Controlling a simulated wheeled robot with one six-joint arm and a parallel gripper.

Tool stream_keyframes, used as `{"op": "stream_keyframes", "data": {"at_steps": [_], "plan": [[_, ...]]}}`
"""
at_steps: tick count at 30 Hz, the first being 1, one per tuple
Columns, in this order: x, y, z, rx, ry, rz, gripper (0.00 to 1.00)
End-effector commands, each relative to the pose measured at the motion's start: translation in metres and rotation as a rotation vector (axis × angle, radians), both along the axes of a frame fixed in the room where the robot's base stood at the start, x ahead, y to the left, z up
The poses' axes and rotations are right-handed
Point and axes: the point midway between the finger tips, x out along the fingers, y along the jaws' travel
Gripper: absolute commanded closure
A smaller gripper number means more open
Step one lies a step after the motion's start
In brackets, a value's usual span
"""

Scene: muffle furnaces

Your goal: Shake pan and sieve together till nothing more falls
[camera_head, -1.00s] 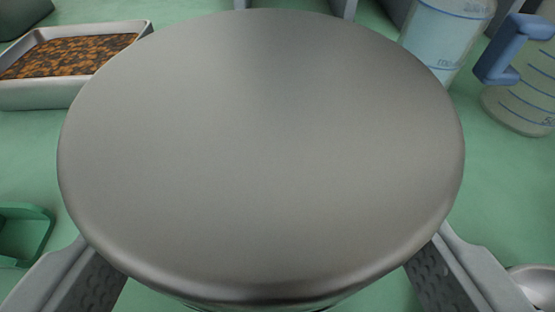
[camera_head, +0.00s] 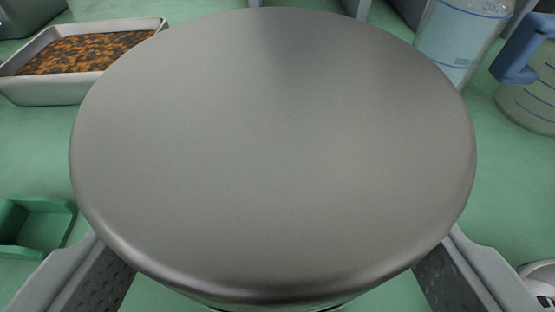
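A round, brushed grey metal lid or disc (camera_head: 272,150) fills the middle of the view. It appears to be the top of the pan and sieve stack. The side walls below it are nearly all hidden, with only a thin strip showing at the bottom edge. My gripper (camera_head: 275,285) has one finger at the lower left and one at the lower right, spread wide on either side of the round stack and shut on it. The contact points are hidden under the rim. I cannot see the sieve mesh or anything falling.
A pale tray (camera_head: 60,92) of brown-orange grains stands at the upper left. A green scoop or box (camera_head: 35,228) lies at the lower left. A clear bottle (camera_head: 462,40) and a blue-handled measuring jug (camera_head: 528,100) stand at the upper right. A pale round dish (camera_head: 540,275) shows at the lower right.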

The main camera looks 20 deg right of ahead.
Motion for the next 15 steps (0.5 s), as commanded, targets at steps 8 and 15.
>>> {"op": "stream_keyframes", "data": {"at_steps": [8, 15], "plan": [[0.000, -0.007, 0.000, -0.001, -0.001, 0.001, 0.55], [0.000, 0.009, 0.001, -0.001, 0.000, 0.000, 0.55]]}}
